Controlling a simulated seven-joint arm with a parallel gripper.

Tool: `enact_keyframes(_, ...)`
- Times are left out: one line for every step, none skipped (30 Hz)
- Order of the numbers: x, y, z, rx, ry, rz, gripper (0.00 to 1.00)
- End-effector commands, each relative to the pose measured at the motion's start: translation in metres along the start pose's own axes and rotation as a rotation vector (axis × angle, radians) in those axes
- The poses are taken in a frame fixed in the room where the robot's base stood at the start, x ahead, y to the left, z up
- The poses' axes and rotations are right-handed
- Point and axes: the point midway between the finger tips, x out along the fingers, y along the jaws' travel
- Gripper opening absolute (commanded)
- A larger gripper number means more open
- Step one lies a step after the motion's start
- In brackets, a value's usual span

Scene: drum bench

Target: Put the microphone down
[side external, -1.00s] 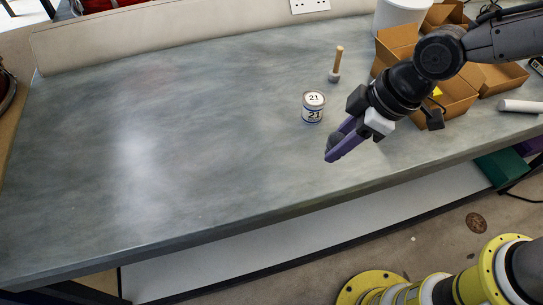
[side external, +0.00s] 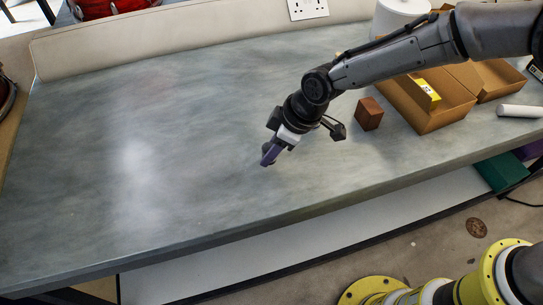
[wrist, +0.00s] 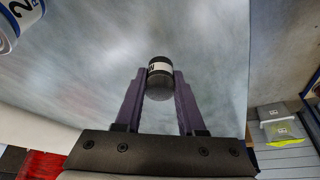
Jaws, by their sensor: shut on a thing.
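My gripper (side external: 267,158) is low over the middle of the grey bench, its purple fingers pointing down and left. In the wrist view my gripper (wrist: 159,88) is shut on the microphone (wrist: 160,68), which has a dark rounded end and a pale labelled band. The microphone sits between the two fingertips. In the side view it is mostly hidden by the fingers. I cannot tell whether it touches the bench.
The bench top (side external: 130,190) is clear to the left and in front.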

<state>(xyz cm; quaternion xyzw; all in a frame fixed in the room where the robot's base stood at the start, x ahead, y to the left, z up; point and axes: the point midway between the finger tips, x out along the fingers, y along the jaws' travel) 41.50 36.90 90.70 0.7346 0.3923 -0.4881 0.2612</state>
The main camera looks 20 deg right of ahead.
Motion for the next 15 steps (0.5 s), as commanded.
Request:
enact_keyframes(0.008,-0.001,0.005,0.000,-0.006,-0.002,0.00)
enact_keyframes(0.012,-0.001,0.007,0.000,-0.006,-0.002,0.00)
enact_keyframes(0.017,-0.001,0.009,0.001,-0.005,-0.002,0.00)
enact_keyframes(0.021,-0.001,0.010,0.001,-0.005,-0.002,0.00)
enact_keyframes(0.024,-0.001,0.011,-0.001,-0.004,-0.001,0.00)
enact_keyframes(0.025,-0.001,0.012,0.000,-0.003,-0.001,0.00)
enact_keyframes(0.026,-0.001,0.012,0.000,-0.002,-0.001,0.00)
enact_keyframes(0.026,0.000,0.012,0.000,-0.001,-0.001,0.00)
enact_keyframes(0.026,0.000,0.012,0.000,-0.001,-0.001,0.00)
enact_keyframes(0.026,-0.001,0.012,0.000,-0.001,-0.001,0.00)
enact_keyframes(0.026,-0.001,0.012,0.000,-0.001,-0.001,0.00)
enact_keyframes(0.026,-0.001,0.012,0.000,-0.001,-0.001,0.00)
enact_keyframes(0.026,-0.001,0.012,0.000,-0.002,-0.001,0.00)
enact_keyframes(0.026,-0.001,0.012,0.000,-0.002,-0.001,0.00)
enact_keyframes(0.027,-0.001,0.013,0.000,-0.002,-0.001,0.00)
